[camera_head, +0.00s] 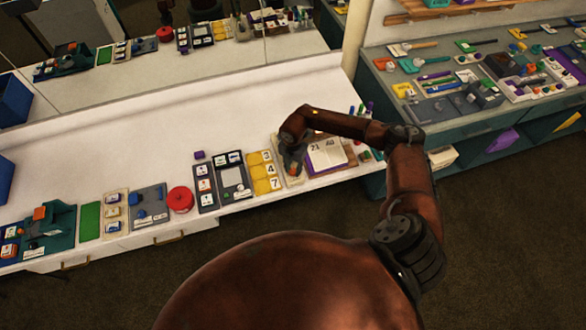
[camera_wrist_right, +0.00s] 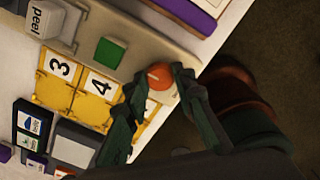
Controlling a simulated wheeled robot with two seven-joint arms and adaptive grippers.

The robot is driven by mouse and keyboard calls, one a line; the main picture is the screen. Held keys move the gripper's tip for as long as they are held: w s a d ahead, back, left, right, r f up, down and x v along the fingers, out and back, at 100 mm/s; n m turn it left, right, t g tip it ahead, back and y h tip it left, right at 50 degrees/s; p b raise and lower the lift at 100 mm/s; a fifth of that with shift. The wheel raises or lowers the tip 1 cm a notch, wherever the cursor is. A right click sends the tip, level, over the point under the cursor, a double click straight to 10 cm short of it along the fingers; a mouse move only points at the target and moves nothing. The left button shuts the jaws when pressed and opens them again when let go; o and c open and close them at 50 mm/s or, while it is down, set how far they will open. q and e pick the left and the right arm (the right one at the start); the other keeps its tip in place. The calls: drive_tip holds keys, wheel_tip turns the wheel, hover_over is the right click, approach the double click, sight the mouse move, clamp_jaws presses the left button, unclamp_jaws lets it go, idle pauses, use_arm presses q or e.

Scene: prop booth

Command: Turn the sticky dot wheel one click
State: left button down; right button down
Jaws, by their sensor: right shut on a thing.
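In the right wrist view a round orange knob (camera_wrist_right: 161,75), which looks like the sticky dot wheel, sits at the edge of a cream panel (camera_wrist_right: 150,40). The panel also bears a green square (camera_wrist_right: 109,52) and a white block marked "peel" (camera_wrist_right: 45,18). My right gripper (camera_wrist_right: 158,78) has its dark fingers on either side of the knob and is shut on it. My left gripper is not in view.
Yellow number tiles (camera_head: 263,172) lie just left of the right gripper. The open book (camera_head: 326,154) lies to its right. A red round thing (camera_head: 180,199) and other boards stand farther left along the white counter (camera_head: 120,150). A mirror (camera_head: 200,60) backs the counter.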

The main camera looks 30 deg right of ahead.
drive_tip(key=shift+n, duration=0.3)
drive_tip(key=n+b, duration=0.1)
drive_tip(key=n, duration=0.2)
drive_tip(key=shift+f+n+b, duration=0.1)
drive_tip(key=shift+n+b, duration=0.2)
drive_tip(key=shift+b, duration=0.05)
drive_tip(key=n+b, duration=0.2)
drive_tip(key=n, duration=0.2)
drive_tip(key=shift+n, duration=0.3)
drive_tip(key=n+b, duration=0.2)
drive_tip(key=n, duration=0.2)
drive_tip(key=n+b, duration=0.2)
drive_tip(key=n, duration=0.2)
drive_tip(key=shift+n, duration=0.3)
drive_tip(key=shift+n, duration=0.3)
drive_tip(key=c, duration=1.6)
unclamp_jaws()
